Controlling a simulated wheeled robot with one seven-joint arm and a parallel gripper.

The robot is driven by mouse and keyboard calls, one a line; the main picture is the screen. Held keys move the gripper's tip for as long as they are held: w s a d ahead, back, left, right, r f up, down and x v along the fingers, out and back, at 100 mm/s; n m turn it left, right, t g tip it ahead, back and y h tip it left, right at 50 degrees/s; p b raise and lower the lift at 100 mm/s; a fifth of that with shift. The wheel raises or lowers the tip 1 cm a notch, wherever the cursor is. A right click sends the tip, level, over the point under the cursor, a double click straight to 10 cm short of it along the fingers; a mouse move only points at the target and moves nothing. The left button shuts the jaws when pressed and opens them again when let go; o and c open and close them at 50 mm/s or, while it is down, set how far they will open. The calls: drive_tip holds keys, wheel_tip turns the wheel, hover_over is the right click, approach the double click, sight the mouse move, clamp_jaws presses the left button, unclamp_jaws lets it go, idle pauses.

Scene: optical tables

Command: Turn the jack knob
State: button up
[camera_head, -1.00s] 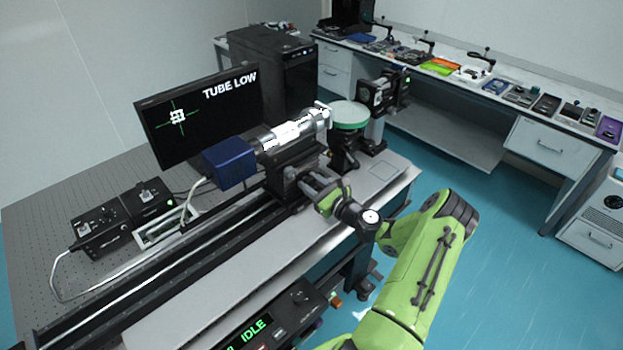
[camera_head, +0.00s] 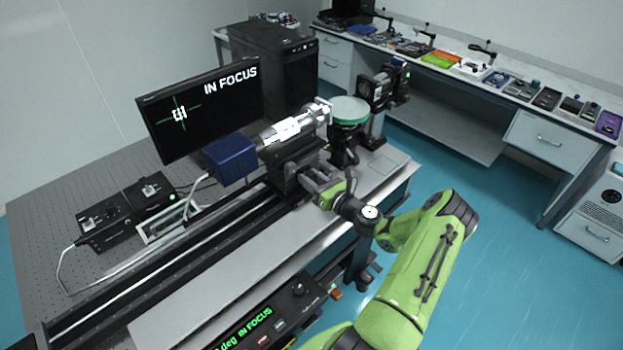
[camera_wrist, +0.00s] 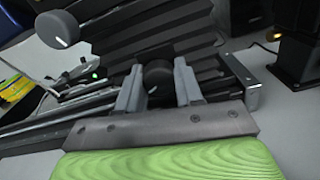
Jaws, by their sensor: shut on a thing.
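The jack (camera_head: 288,172) is a black ribbed stage on the rail, under the silver tube (camera_head: 290,127) and its blue camera body (camera_head: 230,159). In the wrist view the dark round jack knob (camera_wrist: 157,78) sits between the two grey fingers of my gripper (camera_wrist: 158,88). The fingers are closed on its sides. In the head view my gripper (camera_head: 318,184) reaches the jack's front side, and the knob is hidden there. The monitor (camera_head: 203,108) reads "IN FOCUS" beside a white mark and green crosshair.
A control box (camera_head: 265,318) at the front edge shows green "IN FOCUS" text. A second dark knob (camera_wrist: 58,29) is at upper left in the wrist view. A green-rimmed round plate (camera_head: 349,110) stands right of the tube. A side bench runs along the back wall.

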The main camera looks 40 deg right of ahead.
drive_tip(key=shift+f, duration=0.25)
drive_tip(key=o, duration=1)
drive_tip(key=shift+r, duration=0.15)
drive_tip(key=shift+o, duration=0.2)
drive_tip(key=shift+s, duration=0.1)
drive_tip(key=s+b, duration=0.1)
drive_tip(key=s, duration=1.4)
drive_tip(key=shift+s+d+b, duration=0.2)
drive_tip(key=shift+s+b, duration=0.1)
drive_tip(key=shift+s, duration=0.05)
